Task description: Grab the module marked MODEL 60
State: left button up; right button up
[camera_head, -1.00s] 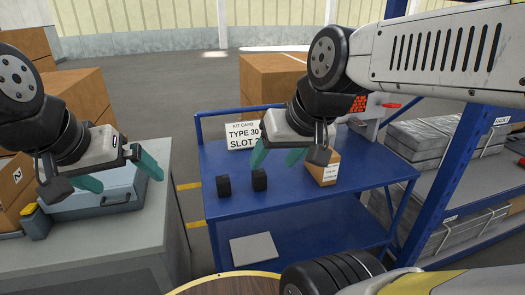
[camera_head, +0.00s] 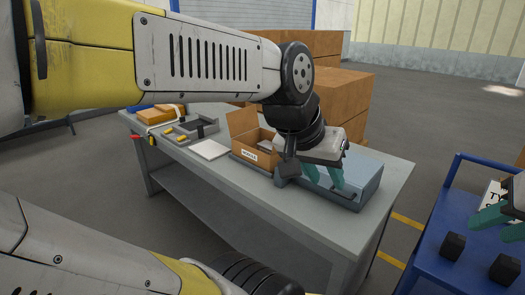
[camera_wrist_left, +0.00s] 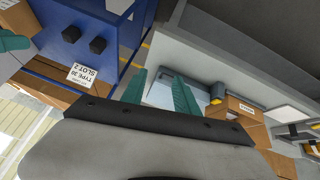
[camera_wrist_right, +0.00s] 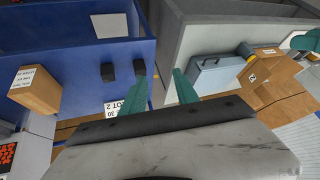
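No marking reading MODEL 60 is legible. Two small dark blocks (camera_head: 453,246) (camera_head: 505,268) sit on the blue cart at right; the blocks also show in the left wrist view (camera_wrist_left: 71,34) (camera_wrist_left: 98,45) and right wrist view (camera_wrist_right: 107,72) (camera_wrist_right: 139,67), without readable markings. An open cardboard box (camera_head: 262,160) with a label stands on the grey bench, something grey inside. My left gripper (camera_head: 334,178) is open and empty, in front of the blue-grey case (camera_head: 352,186) in the head view. My right gripper (camera_head: 490,216) is partly cut off at the right edge; its fingers (camera_wrist_right: 162,88) are apart and empty.
The grey bench (camera_head: 375,215) holds a white sheet (camera_head: 209,150), grey trays (camera_head: 192,128) and orange boxes (camera_head: 160,112). A card on the blue cart (camera_head: 425,265) reads TYPE 30 and SLOT 2 (camera_wrist_left: 82,75). Large cartons (camera_head: 340,95) stand behind the bench. Floor separates bench and cart.

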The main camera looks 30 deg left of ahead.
aim_at(266, 147)
jog(key=u, duration=1.1)
jog(key=i+j+z, duration=0.1)
jog(key=z, duration=0.25)
jog(key=i+j+z, duration=0.1)
jog(key=z, duration=0.2)
jog(key=i+j+z, duration=0.1)
jog(key=j+z, duration=0.25)
jog(key=i+j+z, duration=0.2)
jog(key=j, duration=0.45)
jog(key=i+j+z, duration=0.15)
jog(key=j, duration=0.55)
jog(key=j+z, duration=0.2)
jog(key=j, duration=0.5)
jog(key=i+j, duration=0.1)
jog(key=j, duration=1.55)
jog(key=i, duration=0.05)
